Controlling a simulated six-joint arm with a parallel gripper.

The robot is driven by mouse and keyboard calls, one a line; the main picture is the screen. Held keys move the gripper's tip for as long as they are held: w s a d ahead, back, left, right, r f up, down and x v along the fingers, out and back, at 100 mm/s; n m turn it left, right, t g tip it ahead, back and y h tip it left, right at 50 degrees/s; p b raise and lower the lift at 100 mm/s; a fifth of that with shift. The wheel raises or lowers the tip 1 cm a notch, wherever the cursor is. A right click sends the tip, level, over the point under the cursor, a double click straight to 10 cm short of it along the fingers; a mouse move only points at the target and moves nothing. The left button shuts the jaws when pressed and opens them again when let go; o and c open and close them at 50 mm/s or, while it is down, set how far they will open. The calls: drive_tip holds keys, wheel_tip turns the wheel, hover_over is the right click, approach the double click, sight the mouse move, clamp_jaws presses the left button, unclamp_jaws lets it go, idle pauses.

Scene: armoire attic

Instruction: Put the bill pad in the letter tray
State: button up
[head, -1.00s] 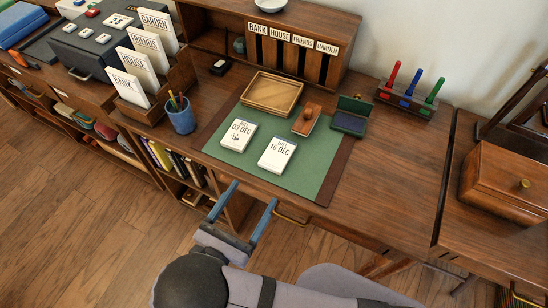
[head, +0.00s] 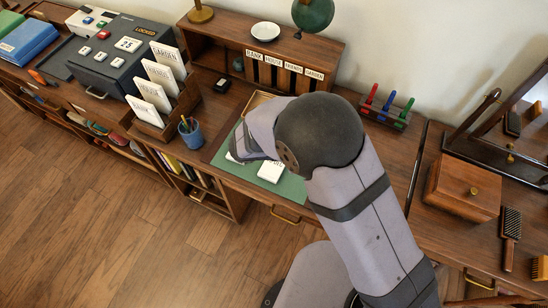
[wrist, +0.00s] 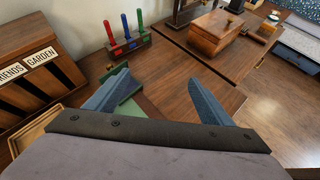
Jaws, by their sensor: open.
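Two white pads lie on the green desk mat (head: 291,187). One pad (head: 271,171) shows partly beside my arm; the other (head: 233,157) is mostly hidden behind it. Their print is not readable now, so I cannot tell which is the bill pad. The shallow wooden tray (head: 257,100) stands at the back of the mat, mostly covered by my arm; its edge shows at the left in the wrist view (wrist: 36,128). My gripper (wrist: 160,77) is open and empty, over the desk. Its fingers are hidden in the head view, and no pad shows in the wrist view.
A small green hinged case (wrist: 128,108) shows behind the left finger. A rack with red, blue and green handles (head: 387,109) stands at the back. A blue pencil cup (head: 190,132) is left of the mat. A wooden box (head: 462,187) sits to the right.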

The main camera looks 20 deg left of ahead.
drive_tip(key=s+a+f+n+g+y, duration=0.3)
drive_tip(key=s+a+f+n+y, duration=0.1)
drive_tip(key=a+f, duration=0.4)
drive_tip(key=n+g+y, duration=0.1)
drive_tip(key=n+y, duration=0.3)
drive_tip(key=n, duration=0.1)
approach(273, 165)
drive_tip(key=shift+w+d+f, duration=0.1)
drive_tip(key=shift+d, duration=0.15)
drive_tip(key=shift+a+n, duration=0.3)
drive_tip(key=shift+n, duration=0.1)
drive_tip(key=shift+p+x, duration=0.5)
drive_tip(key=shift+x, duration=3.2)
drive_tip(key=shift+d, duration=0.15)
drive_tip(key=c, duration=1.3)
drive_tip(key=shift+o, duration=0.2)
wheel_tip(273, 165, up, 10)
